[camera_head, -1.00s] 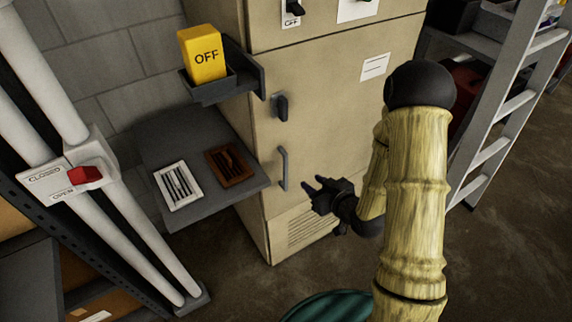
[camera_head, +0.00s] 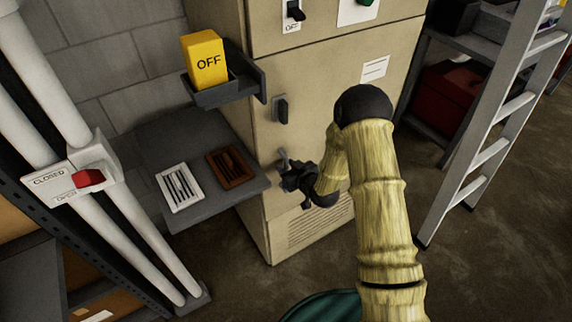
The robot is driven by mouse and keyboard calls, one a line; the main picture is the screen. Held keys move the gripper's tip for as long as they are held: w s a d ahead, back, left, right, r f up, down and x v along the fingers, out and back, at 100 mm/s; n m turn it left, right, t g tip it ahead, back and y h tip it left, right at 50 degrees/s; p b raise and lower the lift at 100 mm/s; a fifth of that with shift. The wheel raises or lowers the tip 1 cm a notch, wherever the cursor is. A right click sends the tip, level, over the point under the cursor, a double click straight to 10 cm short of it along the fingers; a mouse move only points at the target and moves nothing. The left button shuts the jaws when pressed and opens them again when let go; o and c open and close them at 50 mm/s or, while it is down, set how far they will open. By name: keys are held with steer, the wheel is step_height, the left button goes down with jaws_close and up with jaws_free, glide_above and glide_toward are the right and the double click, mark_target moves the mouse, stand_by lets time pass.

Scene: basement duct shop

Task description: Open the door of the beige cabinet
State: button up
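The beige cabinet (camera_head: 330,95) stands in the middle, and its front door looks shut. A dark latch knob (camera_head: 280,108) sits on the door's left side. Below it is a grey vertical bar handle (camera_head: 283,158), mostly hidden behind my gripper. My gripper (camera_head: 284,168) is at the handle, with its fingers around or just in front of it. I cannot tell whether the fingers touch the handle or how far apart they are.
A grey shelf (camera_head: 200,205) left of the cabinet holds a white vent and a brown one. Above it a yellow OFF block (camera_head: 205,58) sits in a small holder. A white pipe with a red lever (camera_head: 88,178) is at left. A ladder (camera_head: 490,150) stands at right.

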steer(key=shift+w+a+f, duration=0.2)
steer(key=shift+w+a, duration=0.1)
steer(key=shift+w, duration=0.1)
steer(key=shift+c, duration=0.2)
jaws_close()
